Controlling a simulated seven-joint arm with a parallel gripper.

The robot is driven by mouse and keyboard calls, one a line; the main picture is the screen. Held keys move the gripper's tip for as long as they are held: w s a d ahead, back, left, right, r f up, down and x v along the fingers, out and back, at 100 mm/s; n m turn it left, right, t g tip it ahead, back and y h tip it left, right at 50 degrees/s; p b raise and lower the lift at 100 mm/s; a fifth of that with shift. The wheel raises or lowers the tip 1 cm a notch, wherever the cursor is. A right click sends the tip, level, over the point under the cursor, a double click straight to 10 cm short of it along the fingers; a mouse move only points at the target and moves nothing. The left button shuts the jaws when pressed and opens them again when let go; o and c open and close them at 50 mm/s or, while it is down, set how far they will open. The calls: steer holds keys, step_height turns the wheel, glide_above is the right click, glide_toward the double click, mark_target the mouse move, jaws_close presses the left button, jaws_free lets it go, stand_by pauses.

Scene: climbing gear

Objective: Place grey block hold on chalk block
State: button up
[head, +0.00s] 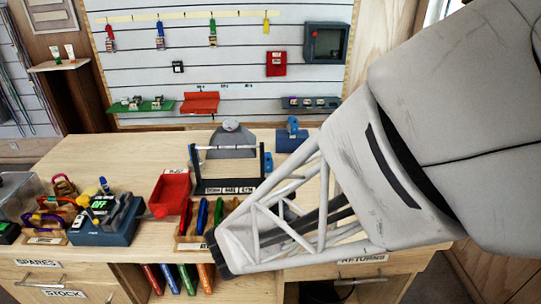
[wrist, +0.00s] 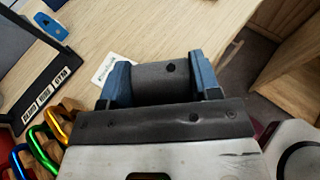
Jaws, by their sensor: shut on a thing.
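My gripper (wrist: 158,84) shows in the wrist view with its two blue fingers shut on a dark grey block, the grey block hold (wrist: 163,78). The block sits between the fingers, above the wooden table. A white printed piece (wrist: 104,68), perhaps the chalk block, lies on the table just beyond the left finger and is partly covered by it. Its print is too small to read, and I cannot tell how thick it is. In the head view my arm covers the right part of the table, and I cannot make out the held block there.
A dark labelled rack (head: 228,178) stands at the table's back. A red bin (head: 170,192), a blue device (head: 108,222) and a stand of coloured carabiners (head: 200,218) are left of my arm. The carabiners (wrist: 42,148) also show in the wrist view. Bare tabletop (wrist: 190,28) lies beyond my gripper.

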steer(key=w, duration=0.3)
steer(key=w+a, duration=0.1)
steer(key=w, duration=0.2)
steer(key=w+a+f, duration=0.1)
steer(key=w, duration=0.3)
steer(key=shift+w+a, duration=0.1)
steer(key=shift+a, duration=0.15)
steer(key=shift+f, duration=1.75)
steer(key=shift+f, duration=0.15)
steer(key=o, duration=1)
steer(key=shift+r, duration=0.2)
steer(key=shift+v, duration=6)
steer(key=shift+f, duration=0.1)
